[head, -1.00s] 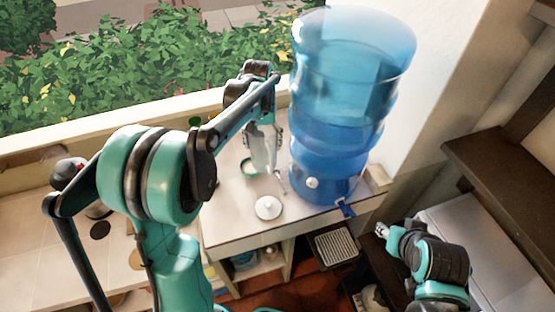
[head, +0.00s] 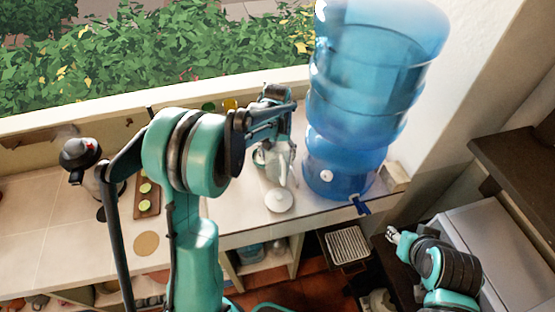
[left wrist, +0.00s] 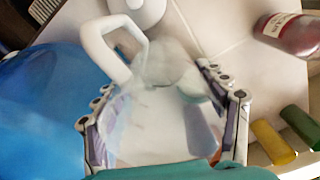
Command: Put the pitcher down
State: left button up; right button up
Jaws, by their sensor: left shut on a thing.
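The pitcher (head: 281,168) is clear and glassy, with a white handle that shows in the left wrist view (left wrist: 95,42). My left gripper (head: 277,143) is shut on the pitcher and holds it from behind, over the counter just left of the blue water jug. In the left wrist view the fingers (left wrist: 160,95) lie on both sides of its blurred body. I cannot tell whether its base touches the counter. My right gripper (head: 393,235) is low at the right, apart from the counter; its jaws are too small to read.
The blue water jug (head: 345,150) stands close to the pitcher's right. A white round lid (head: 279,200) lies in front of it. A red bottle (left wrist: 288,35) and yellow and green cylinders (left wrist: 272,143) show in the left wrist view. The counter at left front (head: 60,235) is mostly clear.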

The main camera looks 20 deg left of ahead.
pick_arm(q)
jog(key=shift+f, duration=0.7)
jog(key=shift+w+f, duration=0.1)
jog(key=shift+f, duration=0.4)
jog(key=shift+f, duration=0.15)
jog(key=o, duration=1.5)
jog(key=shift+c, duration=0.2)
